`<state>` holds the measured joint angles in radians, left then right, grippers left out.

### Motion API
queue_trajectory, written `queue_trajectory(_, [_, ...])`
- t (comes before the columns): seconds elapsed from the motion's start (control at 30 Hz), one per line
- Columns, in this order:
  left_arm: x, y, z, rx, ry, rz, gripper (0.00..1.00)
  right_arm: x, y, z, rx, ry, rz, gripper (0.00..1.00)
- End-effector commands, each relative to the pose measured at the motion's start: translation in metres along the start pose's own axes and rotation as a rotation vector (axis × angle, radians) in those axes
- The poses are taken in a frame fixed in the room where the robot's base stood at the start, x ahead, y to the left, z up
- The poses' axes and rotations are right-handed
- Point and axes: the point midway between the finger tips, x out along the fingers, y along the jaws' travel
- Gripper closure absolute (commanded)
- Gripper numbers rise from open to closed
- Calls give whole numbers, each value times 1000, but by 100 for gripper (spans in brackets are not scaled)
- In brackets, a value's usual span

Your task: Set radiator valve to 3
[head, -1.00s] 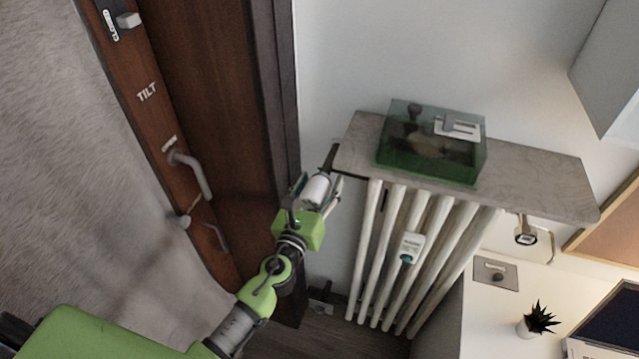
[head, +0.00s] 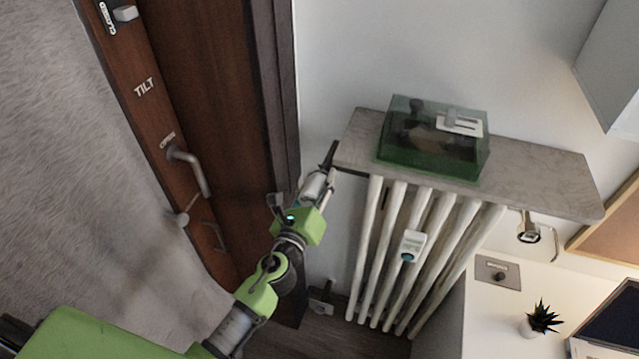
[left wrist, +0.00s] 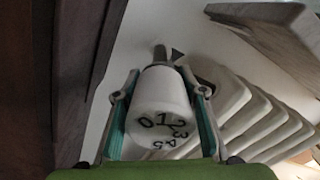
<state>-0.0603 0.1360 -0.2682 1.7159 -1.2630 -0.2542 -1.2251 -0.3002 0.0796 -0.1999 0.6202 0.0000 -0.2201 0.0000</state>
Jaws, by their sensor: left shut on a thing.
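The white radiator valve knob (head: 314,186) sits at the upper left of the radiator (head: 395,260), just under its stone shelf. In the left wrist view the knob (left wrist: 160,105) shows black digits 0 to 5 on its near end. A dark triangular mark (left wrist: 177,55) lies beyond the knob, slightly right of its stem. I cannot tell exactly which digit lines up with it. My left gripper (left wrist: 162,110) has a finger on each side of the knob and is shut on it; it also shows in the head view (head: 310,192). My right gripper is not in view.
The stone shelf (head: 540,178) above the radiator bears a green transparent box (head: 430,145). A brown door (head: 215,110) with handles stands left of my arm. A white desk (head: 490,320) with a small plant (head: 538,320) is at the lower right.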

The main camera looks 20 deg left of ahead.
Motion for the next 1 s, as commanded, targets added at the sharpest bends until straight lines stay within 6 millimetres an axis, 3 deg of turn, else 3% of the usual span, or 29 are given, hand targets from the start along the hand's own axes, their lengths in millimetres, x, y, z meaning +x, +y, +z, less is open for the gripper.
queue_trajectory(1.0, [0,1,-2,-951,0,1,83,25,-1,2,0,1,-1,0])
